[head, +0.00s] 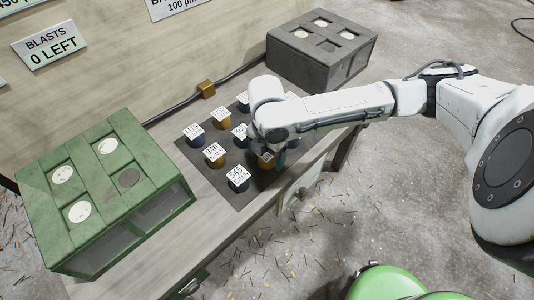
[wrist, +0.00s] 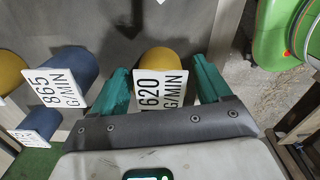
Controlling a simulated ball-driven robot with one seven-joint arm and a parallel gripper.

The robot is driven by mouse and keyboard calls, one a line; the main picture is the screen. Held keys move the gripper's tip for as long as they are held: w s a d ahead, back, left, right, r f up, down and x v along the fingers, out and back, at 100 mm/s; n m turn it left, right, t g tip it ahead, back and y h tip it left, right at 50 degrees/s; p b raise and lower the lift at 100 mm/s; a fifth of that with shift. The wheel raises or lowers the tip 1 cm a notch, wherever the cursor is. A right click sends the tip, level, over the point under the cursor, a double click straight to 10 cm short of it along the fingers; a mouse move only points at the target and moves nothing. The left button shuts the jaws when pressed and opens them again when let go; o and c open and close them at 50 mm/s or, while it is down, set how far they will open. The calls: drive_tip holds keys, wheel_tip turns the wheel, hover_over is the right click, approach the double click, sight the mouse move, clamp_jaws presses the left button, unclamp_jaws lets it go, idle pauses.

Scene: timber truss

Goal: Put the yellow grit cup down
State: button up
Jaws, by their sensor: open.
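The yellow grit cup (wrist: 158,58), with a white tag reading 1620 G/MIN, is between the two teal fingers of my gripper (wrist: 161,75) in the wrist view. The fingers are apart, one on each side of it, with a gap showing. In the head view my gripper (head: 274,155) is low over the right part of the dark mat (head: 212,184). The yellow cup (head: 266,163) shows there only in part, at the mat, mostly hidden by my arm and its own tag. Its base is hidden.
Several blue and yellow tagged cups stand close by on the mat, including a blue one (head: 238,180) in front and a yellow one (head: 215,155). A green box (head: 150,160) stands left on the bench and a grey box (head: 325,72) at the back right.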

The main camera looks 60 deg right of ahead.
drive_tip(key=shift+r, duration=0.1)
wheel_tip(320, 180, up, 12)
drive_tip(key=p, duration=0.1)
idle(0.4)
